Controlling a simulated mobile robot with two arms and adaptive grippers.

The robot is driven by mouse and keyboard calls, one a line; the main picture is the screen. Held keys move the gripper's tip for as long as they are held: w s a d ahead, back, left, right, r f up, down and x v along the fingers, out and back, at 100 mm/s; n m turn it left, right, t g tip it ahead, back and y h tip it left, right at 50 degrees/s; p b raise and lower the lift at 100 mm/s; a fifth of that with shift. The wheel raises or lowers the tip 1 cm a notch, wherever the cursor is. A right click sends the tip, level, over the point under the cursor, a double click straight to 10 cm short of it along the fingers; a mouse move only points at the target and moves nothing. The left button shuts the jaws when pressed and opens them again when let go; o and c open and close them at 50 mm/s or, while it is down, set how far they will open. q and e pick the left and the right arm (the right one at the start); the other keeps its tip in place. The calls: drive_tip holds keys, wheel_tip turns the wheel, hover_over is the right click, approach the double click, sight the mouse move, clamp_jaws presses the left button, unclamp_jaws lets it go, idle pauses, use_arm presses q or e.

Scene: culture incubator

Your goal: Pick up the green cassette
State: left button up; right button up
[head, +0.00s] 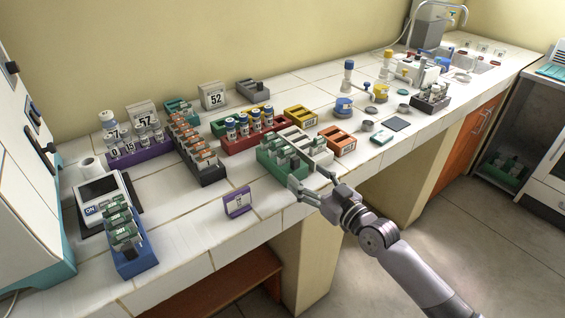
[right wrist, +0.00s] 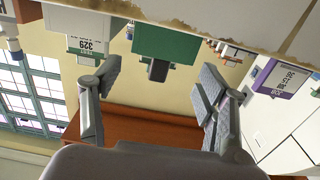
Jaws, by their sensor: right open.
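A green rack (head: 270,168) near the counter's front edge holds grey-and-green upright pieces. A blue rack (head: 135,262) at the front left holds several green cassettes (head: 121,226). I cannot tell which one the task names. My right gripper (head: 312,188) is open and empty at the counter's front edge, just in front of the green rack. In the right wrist view, the open fingers (right wrist: 158,76) frame the green rack (right wrist: 168,42) and its dark tab. My left gripper is out of view.
A purple holder (head: 237,204) stands left of my gripper. White (head: 318,158) and orange (head: 343,147) racks stand to the right. A black rack (head: 208,175) and a red rack (head: 238,146) stand behind. The front-left counter has bare tiles.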

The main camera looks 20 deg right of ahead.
sight(288, 163)
drive_tip(key=x, duration=0.8)
drive_tip(key=shift+a+f, duration=0.15)
drive_tip(key=shift+f, duration=0.2)
drive_tip(key=shift+c, duration=0.4)
drive_tip(key=c, duration=0.8)
